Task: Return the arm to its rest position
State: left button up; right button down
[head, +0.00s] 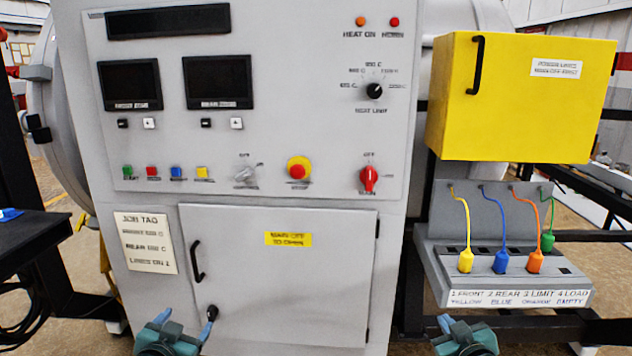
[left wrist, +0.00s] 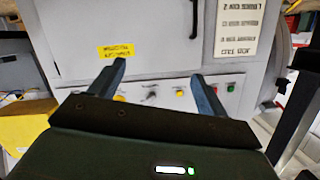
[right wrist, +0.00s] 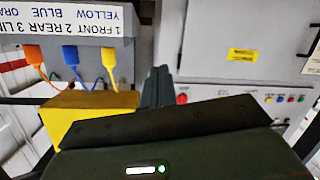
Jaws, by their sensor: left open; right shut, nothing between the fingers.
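My left gripper (head: 187,316) is low in front of the grey cabinet's lower door, with its fingers spread apart and nothing between them. In the left wrist view the two fingers (left wrist: 160,78) stand wide apart, and the picture is upside down. My right gripper (head: 446,323) is at the bottom of the head view, below the plug panel. In the right wrist view its fingers (right wrist: 159,86) are together and empty. Most of both arms lies outside the head view.
The grey control cabinet (head: 262,140) has a closed lower door (head: 285,310). The yellow box (head: 500,110) is shut. Yellow, blue, orange and green plugs sit at the plug panel (head: 432,270). A dark table (head: 30,235) stands at the left.

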pick_arm(q)
jog(key=s+d+f+g+h, duration=0.1)
jog(key=s+d+f, duration=0.3)
jog(key=s, duration=0.6)
jog(key=s+d+f+g+h, duration=0.1)
jog(key=s+d+f, duration=0.3)
jog(key=s, duration=0.6)
jog(key=s+d+f+g+h, duration=0.1)
jog(key=s+d+f, duration=0.3)
jog(key=s, duration=0.6)
jog(key=shift+s+d+f+n+g, duration=0.2)
jog(key=shift+d+f+n+g, duration=0.1)
jog(key=shift+d+g, duration=0.5)
pick_arm(e)
jog(key=s+a+f+g+y, duration=0.1)
jog(key=s+a+f, duration=0.3)
jog(key=s, duration=0.6)
jog(key=s+a+f+g+y, duration=0.1)
jog(key=s+a+f, duration=0.3)
jog(key=s, duration=0.6)
jog(key=s+a+f+g+y, duration=0.1)
jog(key=s+a+f, duration=0.3)
jog(key=s, duration=0.6)
jog(key=shift+s+a+f+m+g, duration=0.2)
jog(key=shift+a+f+m+g, duration=0.1)
jog(key=shift+a+g, duration=0.55)
jog(key=c, duration=2.2)
grip_release()
